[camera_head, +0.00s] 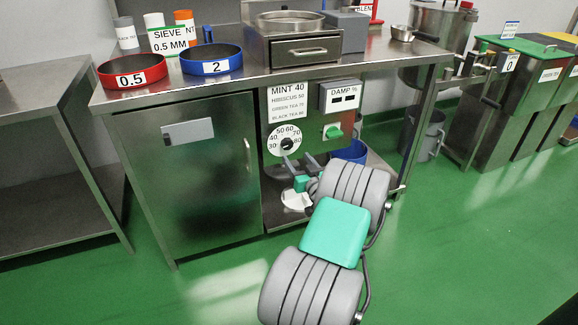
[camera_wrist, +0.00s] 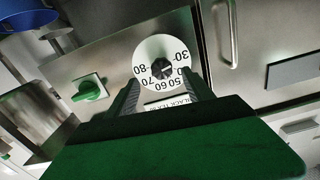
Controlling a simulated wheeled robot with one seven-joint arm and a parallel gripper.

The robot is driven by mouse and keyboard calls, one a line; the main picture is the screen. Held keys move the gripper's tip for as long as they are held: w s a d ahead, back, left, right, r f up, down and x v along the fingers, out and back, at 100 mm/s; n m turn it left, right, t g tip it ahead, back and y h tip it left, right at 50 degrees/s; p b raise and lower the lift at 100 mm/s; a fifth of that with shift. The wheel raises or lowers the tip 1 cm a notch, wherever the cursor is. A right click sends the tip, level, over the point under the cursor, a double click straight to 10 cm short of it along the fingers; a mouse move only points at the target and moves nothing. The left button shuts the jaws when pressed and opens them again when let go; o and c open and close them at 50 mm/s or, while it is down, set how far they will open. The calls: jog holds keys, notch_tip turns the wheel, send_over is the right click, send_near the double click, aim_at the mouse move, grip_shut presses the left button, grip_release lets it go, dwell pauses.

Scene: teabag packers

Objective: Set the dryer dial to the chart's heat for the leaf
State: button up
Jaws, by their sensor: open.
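The dryer dial (camera_head: 285,140) is a white disc with black numbers from 30 to 80 and a dark centre knob, on the steel front panel. In the wrist view the dial (camera_wrist: 150,49) lies just beyond my fingertips; I cannot tell which number its knob points to. The chart (camera_head: 288,101) above it lists mint 40, hibiscus 50, green tea 70 and a black tea line too small to read surely. My gripper (camera_head: 300,162) is open and empty, just below and in front of the dial. In the wrist view its fingers (camera_wrist: 161,80) stand apart, either side of the knob.
A green knob (camera_head: 332,132) sits right of the dial, under the damp display (camera_head: 342,97). A cabinet door (camera_head: 192,165) with a handle is to the left. A blue bin (camera_head: 352,151) stands behind my arm. Sieves and a drawer unit (camera_head: 306,50) are on the bench above.

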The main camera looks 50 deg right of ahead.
aim_at(288, 147)
jog(key=x, duration=0.3)
jog(key=b+x, duration=0.1)
jog(key=x, duration=0.3)
jog(key=shift+w+d+r, duration=0.1)
jog(key=shift+w+r, duration=0.1)
jog(key=shift+w, duration=0.1)
jog(key=shift+c, duration=0.2)
grip_shut()
